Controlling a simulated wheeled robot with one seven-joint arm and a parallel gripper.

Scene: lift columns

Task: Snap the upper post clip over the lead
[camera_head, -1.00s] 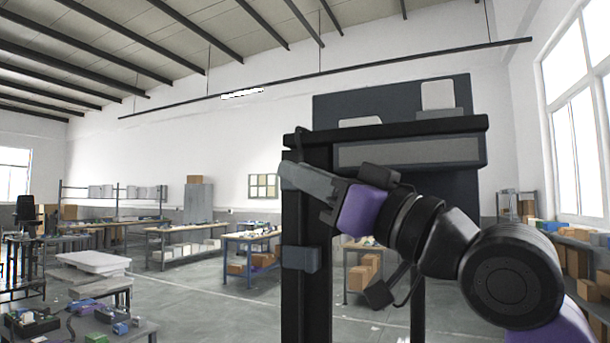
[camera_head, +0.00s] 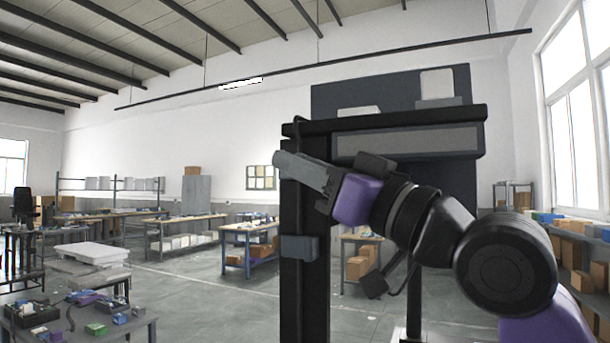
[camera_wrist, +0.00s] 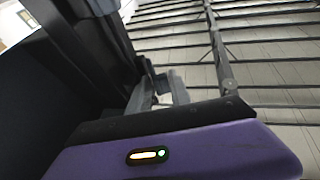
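A black lift-column post (camera_head: 304,285) stands near the middle of the head view under a dark top. A thin dark lead (camera_head: 297,128) loops at the post's upper end. A grey lower clip (camera_head: 299,248) sits on the post. My gripper (camera_head: 284,165) reaches from the right across the upper post, its grey fingers slanting up to the left. The upper clip cannot be told apart from the fingers. In the wrist view, the grey fingers (camera_wrist: 160,94) show beyond my purple housing, close to a dark upright. Whether they hold anything is unclear.
The dark top (camera_head: 400,122) overhangs just above my gripper. A dark panel (camera_head: 395,92) stands behind it. Workbenches with boxes (camera_head: 250,235) and a cluttered table (camera_head: 75,318) stand to the left. Open floor (camera_head: 210,295) lies left of the post.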

